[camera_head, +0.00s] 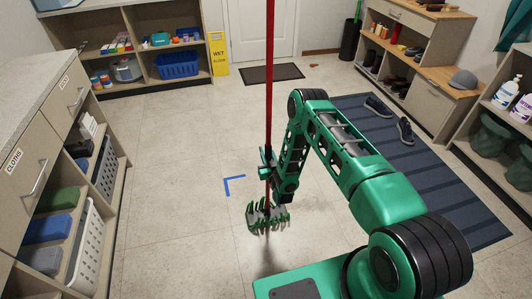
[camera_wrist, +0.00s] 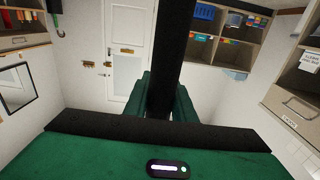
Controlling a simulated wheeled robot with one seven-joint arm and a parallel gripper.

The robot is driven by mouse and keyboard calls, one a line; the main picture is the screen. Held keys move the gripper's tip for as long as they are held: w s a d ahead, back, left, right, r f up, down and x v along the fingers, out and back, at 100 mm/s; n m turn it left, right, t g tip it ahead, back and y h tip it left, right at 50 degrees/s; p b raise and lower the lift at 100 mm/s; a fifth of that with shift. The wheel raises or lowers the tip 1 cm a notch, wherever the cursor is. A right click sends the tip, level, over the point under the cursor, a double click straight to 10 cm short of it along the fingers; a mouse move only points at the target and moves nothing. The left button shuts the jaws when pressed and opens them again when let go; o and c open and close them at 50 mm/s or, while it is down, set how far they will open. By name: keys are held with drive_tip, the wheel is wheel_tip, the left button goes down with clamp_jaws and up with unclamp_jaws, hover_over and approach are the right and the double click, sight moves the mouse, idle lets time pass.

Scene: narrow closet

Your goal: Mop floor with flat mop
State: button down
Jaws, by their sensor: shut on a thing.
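The mop has a long red pole (camera_head: 269,85) that stands upright in the middle of the head view. Its head (camera_head: 267,215) is grey with green strands and hangs at the lower end, over the floor. A faint shadow lies below it; I cannot tell whether the head touches the floor. My gripper (camera_head: 267,165) is shut on the pole a little above the mop head. In the wrist view a dark pole (camera_wrist: 175,45) rises between my green gripper parts; the mop head is hidden there.
A blue corner mark (camera_head: 233,184) lies on the pale floor (camera_head: 175,150) left of the mop. Cabinets (camera_head: 60,90) line the left, shelves (camera_head: 150,15) the back. A yellow wet-floor sign (camera_head: 219,53), a dark doormat (camera_head: 271,73), a striped rug (camera_head: 410,150) and shoes (camera_head: 405,130) border the clear floor.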

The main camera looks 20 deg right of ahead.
drive_tip(key=shift+f, duration=0.35)
idle(0.3)
